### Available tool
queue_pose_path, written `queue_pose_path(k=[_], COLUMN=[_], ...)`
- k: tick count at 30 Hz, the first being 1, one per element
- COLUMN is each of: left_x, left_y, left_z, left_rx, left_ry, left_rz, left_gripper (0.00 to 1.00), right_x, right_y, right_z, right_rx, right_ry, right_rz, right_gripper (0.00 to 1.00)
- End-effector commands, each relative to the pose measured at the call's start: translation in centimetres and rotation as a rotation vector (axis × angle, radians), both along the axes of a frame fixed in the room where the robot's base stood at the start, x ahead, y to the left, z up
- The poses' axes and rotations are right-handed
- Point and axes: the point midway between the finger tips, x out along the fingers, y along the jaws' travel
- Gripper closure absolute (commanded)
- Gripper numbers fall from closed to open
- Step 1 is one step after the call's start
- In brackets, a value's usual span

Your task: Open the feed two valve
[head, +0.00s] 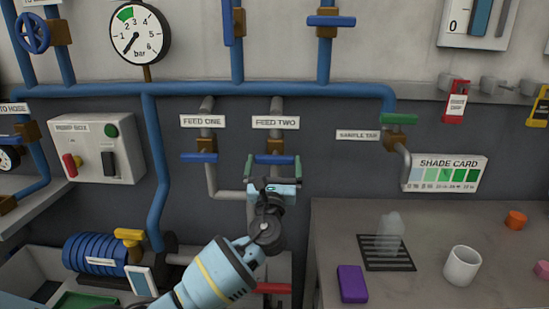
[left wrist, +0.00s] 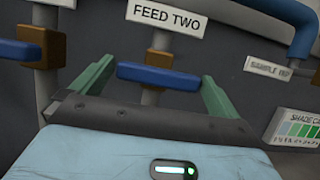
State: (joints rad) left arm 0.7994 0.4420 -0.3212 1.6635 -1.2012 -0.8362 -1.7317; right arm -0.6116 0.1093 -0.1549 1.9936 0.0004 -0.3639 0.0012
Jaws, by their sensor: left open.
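The feed two valve has a blue lever handle (head: 274,159) lying crosswise on its pipe, under the label FEED TWO (head: 275,122). In the left wrist view the blue handle (left wrist: 158,75) sits below its brass-brown body (left wrist: 159,57). My left gripper (head: 273,166) is open, with one green finger on each side of the handle. In the left wrist view its fingers (left wrist: 155,86) stand apart around the handle's ends; I cannot tell whether they touch it. My right gripper is not in view.
The feed one valve handle (head: 199,157) is close on the left, also crosswise. The sample tap (head: 398,119) is to the right. A worktable (head: 325,240) holds a white cup (head: 462,266), a clear bottle (head: 390,232) and a purple block (head: 352,284).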

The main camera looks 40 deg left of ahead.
Motion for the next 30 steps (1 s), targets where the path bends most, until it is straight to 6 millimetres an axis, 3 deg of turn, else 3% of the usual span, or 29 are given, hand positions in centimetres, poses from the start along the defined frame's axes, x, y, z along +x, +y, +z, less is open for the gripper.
queue_pose_path(k=[6,16,23,30], left_x=[1.7,2.0,1.9,1.9], left_y=[1.0,1.2,1.2,1.2], left_z=[0.8,0.9,0.9,0.8], left_rx=[-0.001,-0.001,-0.001,-0.020], left_ry=[0.000,0.001,0.001,-0.010], left_rz=[0.000,-0.001,-0.001,-0.001], left_gripper=[0.00,0.00,0.28,0.28], right_x=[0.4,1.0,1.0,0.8], right_y=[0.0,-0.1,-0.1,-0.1], right_z=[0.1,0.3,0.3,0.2], right_rx=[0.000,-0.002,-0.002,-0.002], right_ry=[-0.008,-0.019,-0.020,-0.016], right_rz=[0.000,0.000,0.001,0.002], right_gripper=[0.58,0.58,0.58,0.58])
